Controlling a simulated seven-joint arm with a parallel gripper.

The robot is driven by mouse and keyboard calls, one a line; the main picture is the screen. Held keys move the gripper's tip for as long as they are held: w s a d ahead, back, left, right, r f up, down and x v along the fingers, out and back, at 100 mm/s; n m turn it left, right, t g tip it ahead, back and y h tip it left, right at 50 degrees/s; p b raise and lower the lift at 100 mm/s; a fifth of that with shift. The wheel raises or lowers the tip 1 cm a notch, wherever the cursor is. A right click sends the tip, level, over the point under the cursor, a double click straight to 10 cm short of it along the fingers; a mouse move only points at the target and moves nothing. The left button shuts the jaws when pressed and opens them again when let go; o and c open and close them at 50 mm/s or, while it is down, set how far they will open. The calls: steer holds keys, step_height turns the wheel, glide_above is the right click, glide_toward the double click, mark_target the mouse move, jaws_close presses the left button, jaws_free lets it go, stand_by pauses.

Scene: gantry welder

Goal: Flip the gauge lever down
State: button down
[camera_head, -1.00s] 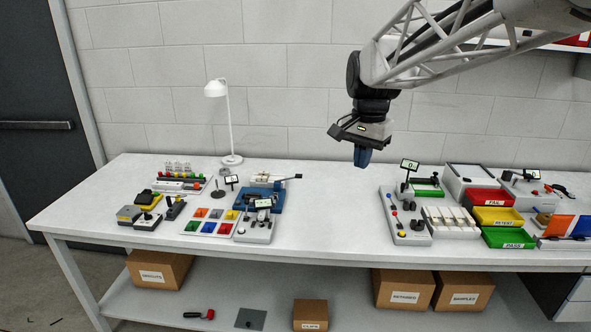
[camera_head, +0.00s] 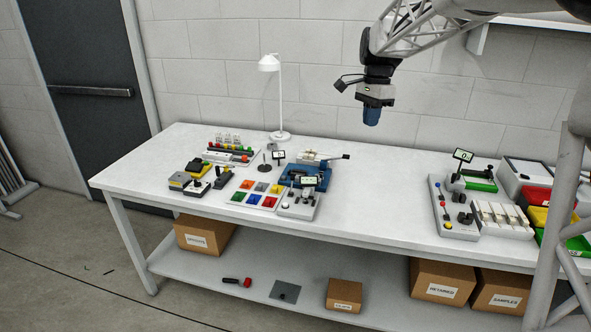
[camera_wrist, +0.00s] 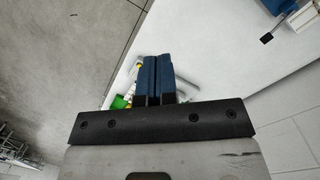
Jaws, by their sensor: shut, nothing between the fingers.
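A blue fixture (camera_head: 318,172) stands near the middle of the bench, with a light arm ending in a black tip (camera_head: 345,157) that sticks out to its right. In the wrist view, a black-tipped lever (camera_wrist: 267,38) shows at the top right, next to a blue part. A grey unit with a small display (camera_head: 308,181) sits in front of the fixture. I cannot tell for sure which is the gauge lever. My gripper (camera_head: 372,116) hangs well above the bench, right of the fixture and touching nothing. Its blue fingers (camera_wrist: 157,75) are together and empty.
A white lamp (camera_head: 280,100) stands behind the fixture. A tray of coloured tiles (camera_head: 257,194) lies left of the display unit. A control box with a display (camera_head: 463,156) and several bins are at the right. The bench (camera_head: 380,190) is bare between fixture and control box.

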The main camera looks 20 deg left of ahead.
steer(key=w+a+f+m+g, duration=0.1)
steer(key=w+a+f+m, duration=0.2)
steer(key=w+a+f, duration=0.6)
steer(key=w+a+f+m+g, duration=0.1)
steer(key=w+a+f+m, duration=0.2)
steer(key=w+a+f, duration=0.7)
steer(key=shift+w+a+m+g+h, duration=0.4)
steer(key=shift+w+a, duration=0.9)
steer(key=shift+a, duration=2.55)
steer(key=shift+f, duration=0.1)
steer(key=x, duration=1)
steer(key=shift+s+d, duration=0.15)
steer(key=shift+s, duration=0.85)
steer(key=shift+s+d, duration=0.2)
steer(key=shift+s, duration=0.8)
